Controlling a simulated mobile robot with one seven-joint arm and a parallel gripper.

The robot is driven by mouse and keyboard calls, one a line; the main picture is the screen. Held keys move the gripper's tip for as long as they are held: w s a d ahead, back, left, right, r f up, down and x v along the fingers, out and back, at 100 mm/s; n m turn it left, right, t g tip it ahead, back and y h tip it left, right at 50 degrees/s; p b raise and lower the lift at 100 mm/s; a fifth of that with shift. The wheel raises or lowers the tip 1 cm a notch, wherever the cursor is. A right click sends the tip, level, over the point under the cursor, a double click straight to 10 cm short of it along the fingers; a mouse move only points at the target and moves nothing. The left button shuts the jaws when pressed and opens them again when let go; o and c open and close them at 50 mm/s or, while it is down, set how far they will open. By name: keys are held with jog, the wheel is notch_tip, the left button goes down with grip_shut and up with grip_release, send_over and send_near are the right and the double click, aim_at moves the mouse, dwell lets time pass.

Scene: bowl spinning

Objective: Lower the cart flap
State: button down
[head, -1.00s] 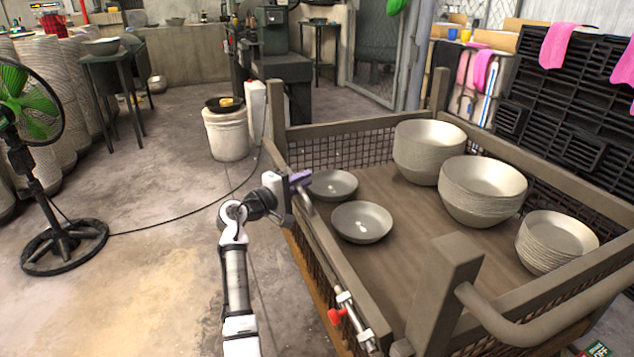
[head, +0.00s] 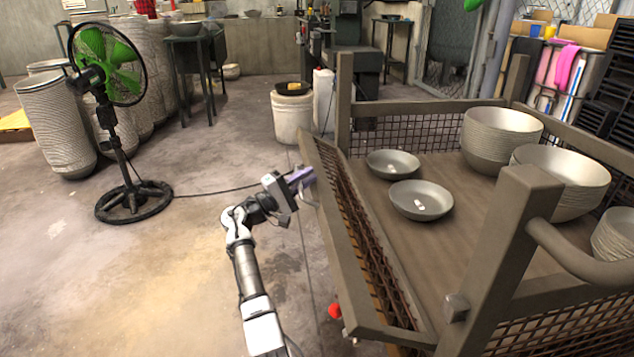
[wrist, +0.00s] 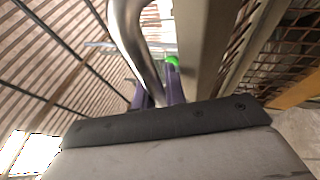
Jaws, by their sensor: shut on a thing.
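The cart flap (head: 352,235) is a brown framed mesh panel on the left side of the cart. It is tilted outward from the cart, toward my arm. My gripper (head: 303,176), with purple fingers, is at the flap's upper edge near its far end. In the wrist view a curved metal handle (wrist: 132,40) runs down between my purple fingers, and my gripper is shut on it. The flap's frame (wrist: 200,50) shows just right of the handle. The fingertips are partly hidden behind the gripper body. A red knob (head: 335,311) shows below the flap's near end.
The cart bed (head: 455,240) holds two shallow bowls (head: 421,200) near the flap and bowl stacks (head: 500,138) farther right. A cart post (head: 500,250) stands at the near corner. A green fan (head: 110,120) stands left; the floor between is clear apart from a cable.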

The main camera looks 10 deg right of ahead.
jog(key=shift+a, duration=0.95)
jog(key=shift+r, duration=0.1)
jog(key=c, duration=1.5)
grip_release()
jog(key=shift+a, duration=0.2)
jog(key=shift+o, duration=0.2)
jog(key=shift+d, duration=0.3)
